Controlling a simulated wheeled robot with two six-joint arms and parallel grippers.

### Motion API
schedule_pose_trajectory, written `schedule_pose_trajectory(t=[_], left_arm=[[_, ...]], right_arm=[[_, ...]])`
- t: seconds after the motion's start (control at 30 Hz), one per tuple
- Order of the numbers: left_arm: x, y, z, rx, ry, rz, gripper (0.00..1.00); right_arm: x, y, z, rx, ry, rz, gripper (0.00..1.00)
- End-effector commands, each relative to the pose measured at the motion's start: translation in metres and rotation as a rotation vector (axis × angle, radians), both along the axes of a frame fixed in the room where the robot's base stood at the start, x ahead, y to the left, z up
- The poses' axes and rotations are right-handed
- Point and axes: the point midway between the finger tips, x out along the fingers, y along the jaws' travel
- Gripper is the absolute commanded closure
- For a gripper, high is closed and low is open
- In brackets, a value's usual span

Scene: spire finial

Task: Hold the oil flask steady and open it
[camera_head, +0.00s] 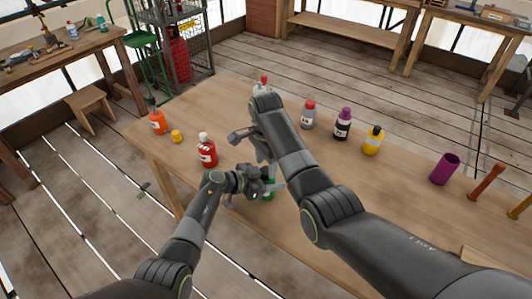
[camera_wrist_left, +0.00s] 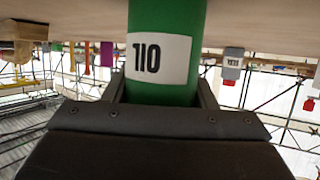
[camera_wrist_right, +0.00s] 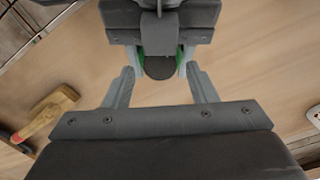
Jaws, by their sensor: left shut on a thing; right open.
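The green oil flask, labelled 110 (camera_wrist_left: 160,60), stands between the fingers of my left gripper (camera_head: 262,187), which is shut on its body. In the head view only a little green of the flask (camera_head: 268,196) shows, as the grippers cover most of it. My right gripper (camera_wrist_right: 160,70) is open over the flask's top. In the right wrist view the dark cap (camera_wrist_right: 160,66) shows between its fingertips, with gaps on both sides and green edges around it. My left gripper (camera_wrist_right: 160,30) shows just beyond the cap. Whether the flask touches the table is hidden.
On the wooden table (camera_head: 225,108) stand a red bottle (camera_head: 207,153), an orange bottle (camera_head: 158,123), a small yellow item (camera_head: 177,136), a grey bottle (camera_head: 308,117), a black-and-purple bottle (camera_head: 342,125), a yellow bottle (camera_head: 373,142) and a purple cup (camera_head: 445,169). My right arm crosses the middle.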

Motion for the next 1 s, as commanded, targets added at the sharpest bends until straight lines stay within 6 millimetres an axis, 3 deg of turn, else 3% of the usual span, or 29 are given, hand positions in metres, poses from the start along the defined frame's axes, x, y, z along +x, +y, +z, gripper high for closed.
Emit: schedule_pose_trajectory(t=[0.2, 0.53, 0.87, 1.0], left_arm=[[0.000, 0.000, 0.000, 0.000, 0.000, 0.000, 1.00], [0.000, 0.000, 0.000, 0.000, 0.000, 0.000, 1.00], [0.000, 0.000, 0.000, 0.000, 0.000, 0.000, 1.00], [0.000, 0.000, 0.000, 0.000, 0.000, 0.000, 1.00]], right_arm=[[0.000, 0.000, -0.020, 0.000, 0.000, 0.001, 0.48], [0.000, 0.000, -0.023, 0.001, -0.002, 0.002, 0.49], [0.000, 0.000, -0.023, 0.001, -0.002, 0.002, 0.93], [0.000, 0.000, -0.023, 0.001, -0.002, 0.038, 0.94]])
